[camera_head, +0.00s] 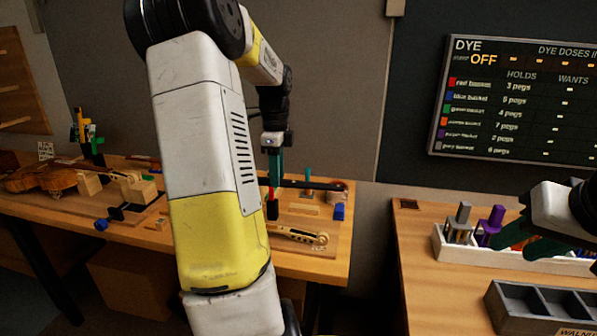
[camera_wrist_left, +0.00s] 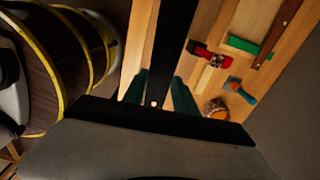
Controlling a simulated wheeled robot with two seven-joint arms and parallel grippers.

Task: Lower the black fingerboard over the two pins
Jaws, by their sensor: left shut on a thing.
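The black fingerboard (camera_head: 302,184) shows in the head view as a dark bar reaching right from my left gripper. In the left wrist view the fingerboard (camera_wrist_left: 172,38) runs from the top edge down between the green fingers. My left gripper (camera_head: 273,176) is shut on it above the bench; it also shows in the left wrist view (camera_wrist_left: 158,96). A pale neck with a scroll (camera_head: 298,235) lies at the bench's front. I cannot make out the two pins. My right gripper (camera_head: 518,240) has dark green fingers over the right table; its opening is unclear.
A red and black tool (camera_wrist_left: 207,54), a green block (camera_wrist_left: 243,46) and a teal-handled tool (camera_wrist_left: 238,90) lie beside the fingerboard. A blue block (camera_head: 339,212) stands at the bench's right. A violin body (camera_head: 38,178) lies far left. A white tray (camera_head: 456,251) is on the right table.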

